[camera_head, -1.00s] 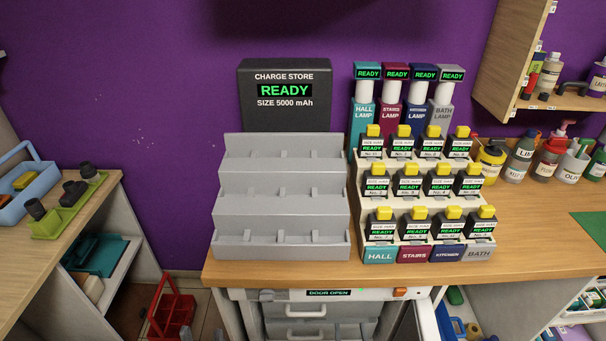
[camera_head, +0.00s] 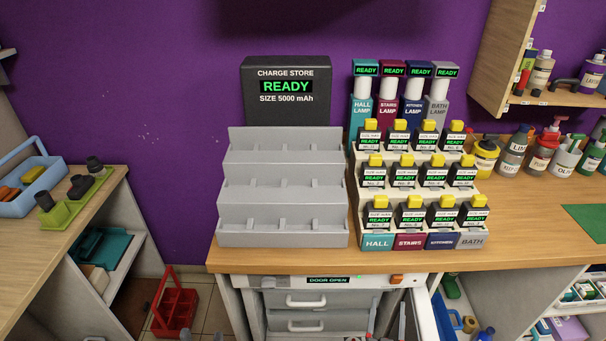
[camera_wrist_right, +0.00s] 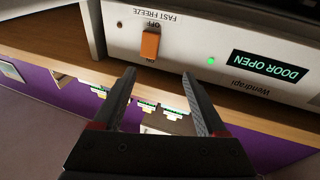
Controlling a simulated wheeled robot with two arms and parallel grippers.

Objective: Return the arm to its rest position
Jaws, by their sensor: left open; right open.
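My right gripper (camera_wrist_right: 158,78) is open and empty in the right wrist view. Its two dark fingers point toward the white appliance panel (camera_wrist_right: 200,45), which appears upside down. In the head view, what look like the same fingertips (camera_head: 386,326) show at the bottom edge, in front of the appliance under the bench. Two small grey tips (camera_head: 202,336) at the bottom left look like my left gripper, apart and with nothing visible between them. Most of both arms is out of frame.
The wooden bench (camera_head: 400,261) carries an empty grey stepped rack (camera_head: 283,240), a black CHARGE STORE display (camera_head: 286,112), and a rack of yellow-topped READY batteries with lamps behind. A red caddy (camera_head: 176,310) stands on the floor. The appliance reads DOOR OPEN, with its door (camera_head: 420,318) ajar at right.

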